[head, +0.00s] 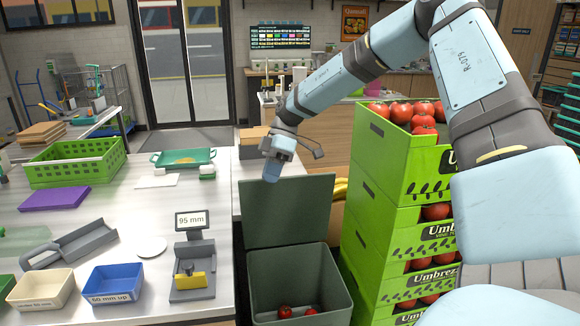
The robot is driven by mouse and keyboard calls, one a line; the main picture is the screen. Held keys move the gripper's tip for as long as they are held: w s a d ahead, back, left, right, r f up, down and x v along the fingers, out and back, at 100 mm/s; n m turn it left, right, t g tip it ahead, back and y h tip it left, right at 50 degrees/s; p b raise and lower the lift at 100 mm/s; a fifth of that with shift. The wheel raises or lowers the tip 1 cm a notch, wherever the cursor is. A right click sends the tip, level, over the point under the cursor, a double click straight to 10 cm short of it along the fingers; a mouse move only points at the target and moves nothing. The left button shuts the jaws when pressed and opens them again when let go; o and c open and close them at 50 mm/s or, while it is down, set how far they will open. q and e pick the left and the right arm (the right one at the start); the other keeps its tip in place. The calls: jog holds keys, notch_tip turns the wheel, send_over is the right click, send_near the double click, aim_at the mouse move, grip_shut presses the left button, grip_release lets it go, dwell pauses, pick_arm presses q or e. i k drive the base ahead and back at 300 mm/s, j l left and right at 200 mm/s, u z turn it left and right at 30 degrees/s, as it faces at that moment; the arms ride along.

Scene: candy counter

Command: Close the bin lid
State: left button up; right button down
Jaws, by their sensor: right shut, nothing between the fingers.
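A dark grey-green bin (290,266) stands on the floor between the counter and the tomato crates. Its lid (288,214) is open and stands roughly upright at the back of the bin. A few red tomatoes (285,311) lie inside the bin. My right gripper (272,172) is shut and empty, pointing down by the top left part of the lid. It overlaps the lid's upper edge in the picture; I cannot tell whether it touches. My left gripper is not in view.
A white counter (130,230) on the left holds a green crate (75,165), a blue tray (113,284) and a gauge reading 95 mm (192,260). Stacked green tomato crates (388,215) stand close to the bin's right side.

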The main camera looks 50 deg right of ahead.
aim_at(294, 209)
jog(key=i+l, duration=0.1)
jog(key=l, duration=0.2)
jog(key=i+l, duration=0.1)
jog(key=l, duration=0.25)
jog(key=i+l, duration=0.15)
jog(key=l, duration=0.15)
jog(key=i+l, duration=0.1)
jog(key=l, duration=0.2)
